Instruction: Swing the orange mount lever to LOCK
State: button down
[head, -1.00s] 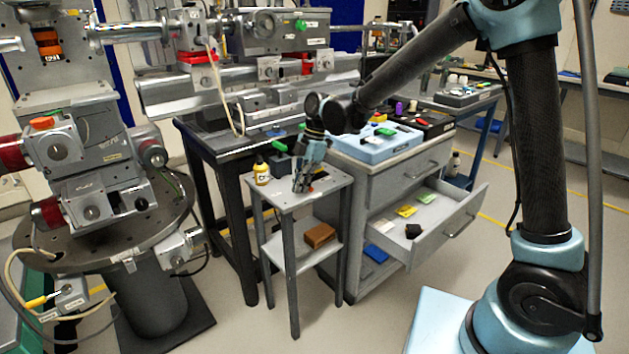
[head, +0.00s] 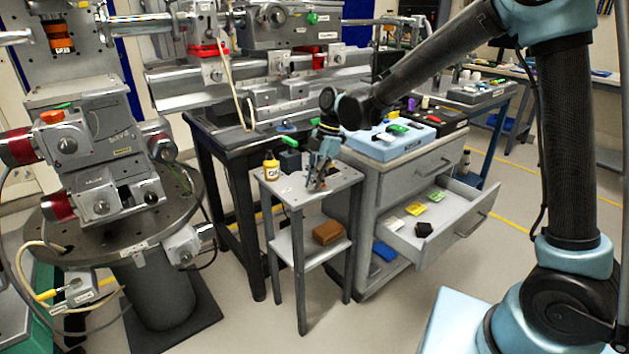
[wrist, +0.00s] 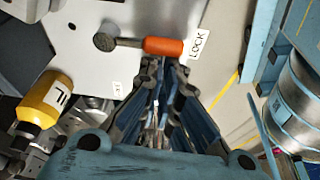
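The orange lever handle (wrist: 164,46) shows in the wrist view, on a thin stem from a round grey pivot (wrist: 104,42) on a pale plate. The handle points right, its tip beside the white LOCK label (wrist: 197,44). A second small label (wrist: 118,90), too small to read, lies lower left of the handle. My gripper (wrist: 165,66) has its fingertips close together just below the handle in the picture; I see nothing held between them, and contact with the handle is unclear. In the head view my gripper (head: 316,184) is low over the small grey table (head: 285,190) and hides the lever.
A yellow bottle (head: 271,168) and a dark block (head: 290,160) stand at the table's back left. A brown box (head: 327,232) is on its lower shelf. The cabinet's open drawer (head: 450,218) juts out at right. Heavy beamline equipment (head: 95,150) stands at left.

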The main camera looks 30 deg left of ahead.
jog(key=v, duration=1)
jog(key=shift+a, duration=0.2)
jog(key=shift+w, duration=0.15)
jog(key=w+d+r+m+t, duration=0.1)
jog(key=w+d+m, duration=0.3)
jog(key=d, duration=0.8)
jog(key=w+d+r+m+t, duration=0.1)
jog(key=w+d+m, duration=0.2)
jog(key=d+m, duration=0.55)
jog(key=w+d+r+m+t, duration=0.1)
jog(key=w+d+m, duration=0.15)
jog(key=d, duration=1.15)
jog(key=s+d+f+m, duration=0.4)
jog(key=d+m, duration=0.1)
jog(key=d, duration=0.3)
jog(key=s+d+f+m+t+h, duration=0.1)
jog(key=s+d+f+m, duration=0.2)
jog(key=d, duration=0.6)
jog(key=s+d+f+m+t, duration=0.1)
jog(key=s+d+f+m, duration=0.3)
jog(key=d+m, duration=0.3)
jog(key=shift+s+d+f+h, duration=0.3)
jog(key=shift+d+f, duration=0.2)
jog(key=shift+d, duration=0.6)
